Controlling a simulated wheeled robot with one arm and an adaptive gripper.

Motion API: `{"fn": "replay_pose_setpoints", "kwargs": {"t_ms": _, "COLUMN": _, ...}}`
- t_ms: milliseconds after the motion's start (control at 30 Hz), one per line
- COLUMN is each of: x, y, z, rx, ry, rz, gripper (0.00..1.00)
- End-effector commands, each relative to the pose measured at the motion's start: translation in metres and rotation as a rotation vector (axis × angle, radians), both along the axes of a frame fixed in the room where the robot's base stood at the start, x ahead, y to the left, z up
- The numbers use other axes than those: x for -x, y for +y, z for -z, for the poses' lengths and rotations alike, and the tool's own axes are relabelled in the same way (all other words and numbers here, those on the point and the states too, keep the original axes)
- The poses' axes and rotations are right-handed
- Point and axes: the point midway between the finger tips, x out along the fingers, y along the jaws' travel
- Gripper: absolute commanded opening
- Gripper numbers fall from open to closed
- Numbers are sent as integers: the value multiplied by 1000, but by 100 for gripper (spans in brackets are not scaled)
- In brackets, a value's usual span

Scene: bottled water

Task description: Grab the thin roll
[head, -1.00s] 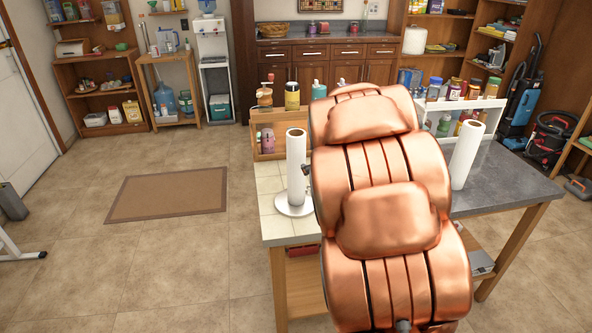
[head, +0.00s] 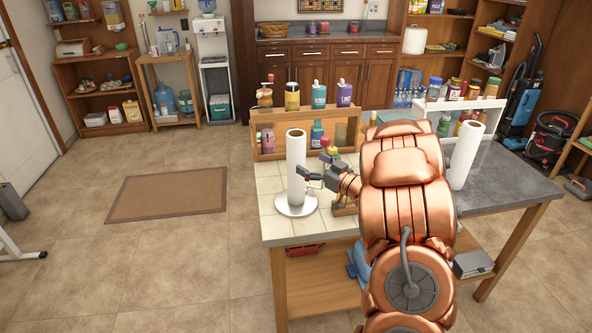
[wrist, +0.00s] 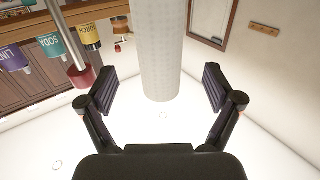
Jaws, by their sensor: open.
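A slim white roll (head: 296,168) stands upright on a round white base at the left part of the table, and it also shows in the wrist view (wrist: 160,45). My gripper (head: 310,180) is at its right side in the head view, at about mid height. In the wrist view my gripper (wrist: 158,85) is open, with one finger on each side of the roll's line and a gap at both sides. Whether the roll is fully between the fingertips is hard to tell. A second white roll (head: 466,156) stands on the grey part of the table.
A wooden rack (head: 268,143) with several bottles stands behind the left roll. A white rack (head: 462,105) with jars stands at the back right. My arm covers the table's middle. The floor left of the table is clear around a brown mat (head: 168,195).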

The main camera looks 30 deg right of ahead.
Motion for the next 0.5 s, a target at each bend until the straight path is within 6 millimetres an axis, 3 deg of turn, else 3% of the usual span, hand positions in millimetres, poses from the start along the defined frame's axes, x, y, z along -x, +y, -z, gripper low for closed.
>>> {"fn": "replay_pose_setpoints", "kwargs": {"t_ms": 500, "x": -42, "y": 9, "z": 0, "rx": -2, "ry": 4, "rz": 0, "gripper": 90}}
